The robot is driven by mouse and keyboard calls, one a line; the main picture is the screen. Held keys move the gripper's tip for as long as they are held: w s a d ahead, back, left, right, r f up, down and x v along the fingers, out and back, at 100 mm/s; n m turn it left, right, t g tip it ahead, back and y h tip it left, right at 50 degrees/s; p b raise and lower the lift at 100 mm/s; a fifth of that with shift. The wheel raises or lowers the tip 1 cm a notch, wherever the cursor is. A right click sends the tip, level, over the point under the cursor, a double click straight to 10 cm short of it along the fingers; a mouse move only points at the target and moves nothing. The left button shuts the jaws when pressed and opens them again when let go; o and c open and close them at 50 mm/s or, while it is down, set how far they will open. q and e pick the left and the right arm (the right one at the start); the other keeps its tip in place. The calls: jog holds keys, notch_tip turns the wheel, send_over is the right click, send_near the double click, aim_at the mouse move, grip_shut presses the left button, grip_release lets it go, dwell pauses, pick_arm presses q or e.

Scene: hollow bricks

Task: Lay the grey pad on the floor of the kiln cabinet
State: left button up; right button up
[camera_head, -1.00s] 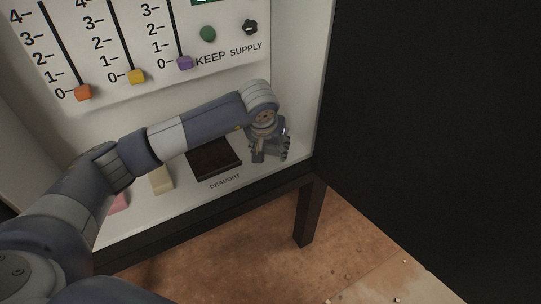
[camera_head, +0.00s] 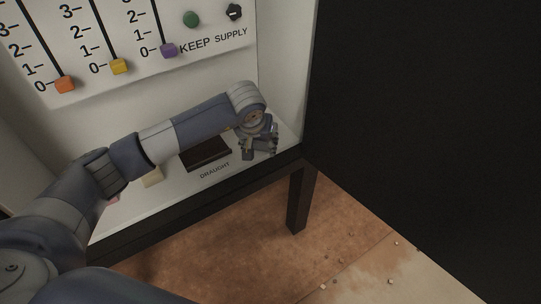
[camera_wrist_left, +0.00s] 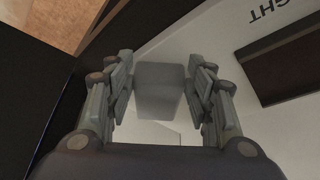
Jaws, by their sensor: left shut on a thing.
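My left gripper (camera_head: 260,145) is low over the right end of the white ledge, to the right of the dark plate. In the left wrist view my left gripper (camera_wrist_left: 160,88) is shut on the grey pad (camera_wrist_left: 159,92), a plain grey block between its two fingers. In the head view the pad is hard to make out among the fingers. The pale ledge lies behind the pad in the wrist view; I cannot tell whether the two touch. A tall black body (camera_head: 430,130) stands at the right; which body is the kiln cabinet is not clear. My right gripper is not in view.
A panel with orange (camera_head: 65,84), yellow (camera_head: 119,66) and purple (camera_head: 168,50) sliders is above the ledge (camera_head: 235,173). A dark plate (camera_head: 207,155) and a cream block (camera_head: 153,178) are on the ledge. A black leg (camera_head: 300,200) stands on the brown floor (camera_head: 235,240).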

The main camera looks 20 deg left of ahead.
pick_arm(q)
jog(key=o, duration=1)
jog(key=shift+r, duration=0.1)
